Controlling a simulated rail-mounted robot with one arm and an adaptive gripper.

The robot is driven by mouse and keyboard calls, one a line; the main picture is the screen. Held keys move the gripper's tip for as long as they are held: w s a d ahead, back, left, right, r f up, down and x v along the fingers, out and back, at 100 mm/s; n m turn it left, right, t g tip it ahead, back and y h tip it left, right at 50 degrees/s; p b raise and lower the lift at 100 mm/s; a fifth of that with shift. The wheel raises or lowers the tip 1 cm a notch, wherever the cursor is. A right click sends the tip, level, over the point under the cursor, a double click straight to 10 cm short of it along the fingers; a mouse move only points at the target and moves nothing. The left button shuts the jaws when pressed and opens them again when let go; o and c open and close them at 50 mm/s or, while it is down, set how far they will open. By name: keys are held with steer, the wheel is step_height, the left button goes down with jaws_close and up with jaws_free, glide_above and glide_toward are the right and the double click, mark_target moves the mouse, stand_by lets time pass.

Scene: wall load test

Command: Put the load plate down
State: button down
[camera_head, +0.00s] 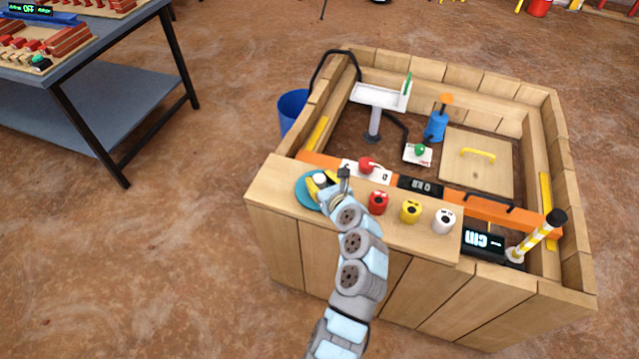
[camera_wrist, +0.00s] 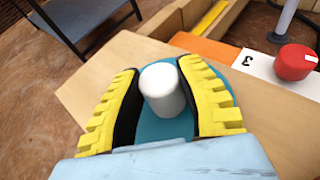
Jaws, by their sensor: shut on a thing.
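A teal round plate (camera_head: 301,193) with a white cylindrical knob (camera_head: 320,179) is at the left end of the wooden ledge (camera_head: 285,180). In the wrist view the teal plate (camera_wrist: 165,128) lies below the white knob (camera_wrist: 162,90). My gripper (camera_head: 322,186) has its yellow fingers on both sides of the knob and is shut on it; it also shows in the wrist view (camera_wrist: 160,95). The plate looks flat, at or just above the ledge; I cannot tell whether it touches. My gripper hides part of the plate.
Red (camera_head: 378,202), yellow (camera_head: 410,211) and white (camera_head: 444,221) pieces stand along the ledge to the right. A red knob (camera_head: 368,164) on a white panel is behind. The wooden box holds a panel with a yellow handle (camera_head: 478,154) and a blue device (camera_head: 436,124).

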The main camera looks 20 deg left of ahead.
steer(key=shift+w+r, duration=0.15)
steer(key=c, duration=0.8)
jaws_free()
steer(key=shift+f, duration=0.2)
steer(key=shift+o, duration=0.2)
